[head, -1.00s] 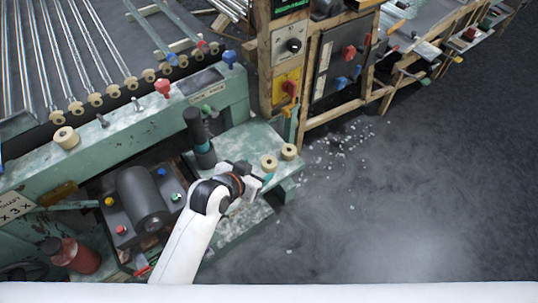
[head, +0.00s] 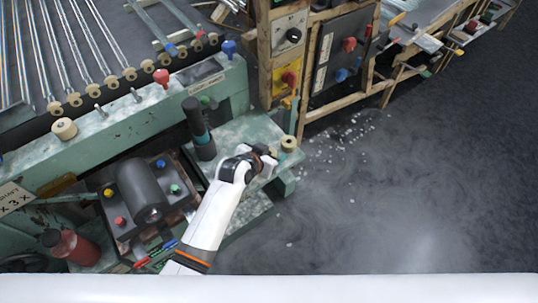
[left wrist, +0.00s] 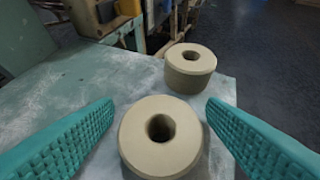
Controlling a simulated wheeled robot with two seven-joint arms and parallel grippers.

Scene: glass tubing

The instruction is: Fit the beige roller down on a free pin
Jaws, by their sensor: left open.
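Two beige rollers stand on the green worktop (left wrist: 75,95). In the left wrist view the near roller (left wrist: 135,145) stands upright between the teal fingers of my open left gripper (left wrist: 160,104), apart from both. The far roller (left wrist: 190,78) is just beyond it and also shows in the head view (head: 289,144). In the head view my left gripper (head: 266,160) hides most or all of the near roller. Another beige roller (head: 64,129) sits on the green rail (head: 120,121). Two bare pins (head: 100,111) (head: 136,96) stand on that rail to its right. My right gripper is out of view.
A dark upright handle (head: 199,130) stands left of my gripper. Red (head: 161,78) and blue (head: 229,48) knobs rise from the rail. A wood-framed control cabinet (head: 292,60) stands behind the worktop. The floor at right is open, with pale debris.

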